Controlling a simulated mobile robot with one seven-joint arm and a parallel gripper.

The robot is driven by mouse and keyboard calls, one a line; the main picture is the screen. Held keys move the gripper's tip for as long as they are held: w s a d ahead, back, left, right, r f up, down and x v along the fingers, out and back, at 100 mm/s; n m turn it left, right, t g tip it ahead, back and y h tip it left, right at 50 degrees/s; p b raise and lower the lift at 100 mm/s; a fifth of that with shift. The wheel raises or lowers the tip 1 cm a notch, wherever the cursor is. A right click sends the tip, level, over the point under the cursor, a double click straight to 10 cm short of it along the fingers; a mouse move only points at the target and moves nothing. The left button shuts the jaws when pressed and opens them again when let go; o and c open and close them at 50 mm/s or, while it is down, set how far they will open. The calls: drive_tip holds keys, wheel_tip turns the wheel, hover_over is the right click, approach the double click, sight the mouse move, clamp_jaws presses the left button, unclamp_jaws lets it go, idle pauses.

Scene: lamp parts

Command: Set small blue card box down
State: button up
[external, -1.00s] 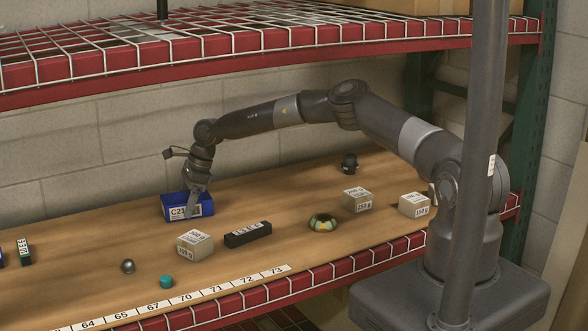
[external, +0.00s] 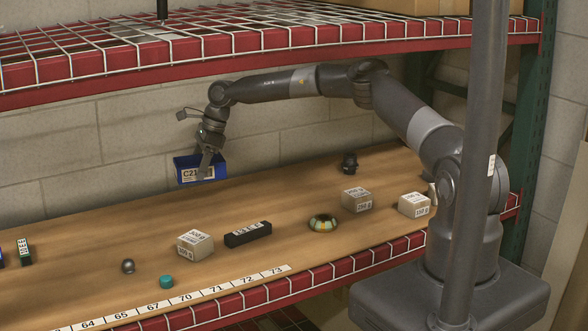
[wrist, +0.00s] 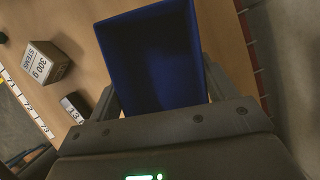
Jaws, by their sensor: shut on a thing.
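The small blue card box (external: 188,172), labelled C21, hangs in the air above the back of the wooden shelf (external: 105,245). My gripper (external: 206,172) is shut on it in the external view, with a finger over its front face. In the wrist view the blue box (wrist: 152,60) shows its open, empty inside between the fingers of my gripper (wrist: 158,105). The box is close to level, and a gap shows between it and the shelf.
A 300 g carton (external: 195,245) and a black box (external: 248,234) stand in front of the blue box. The upper wire shelf (external: 270,45) is overhead.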

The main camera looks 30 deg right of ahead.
drive_tip(key=m, duration=0.2)
hover_over(269, 192)
drive_tip(key=d, duration=0.1)
drive_tip(key=f, duration=0.1)
drive_tip(key=shift+t, duration=0.3)
drive_tip(key=f, duration=0.8)
drive_tip(key=shift+s+d+f, duration=0.2)
drive_tip(key=shift+s, duration=0.05)
drive_tip(key=shift+f, duration=0.1)
drive_tip(key=o, duration=1)
drive_tip(key=v, duration=0.7)
drive_tip(key=shift+r, duration=0.35)
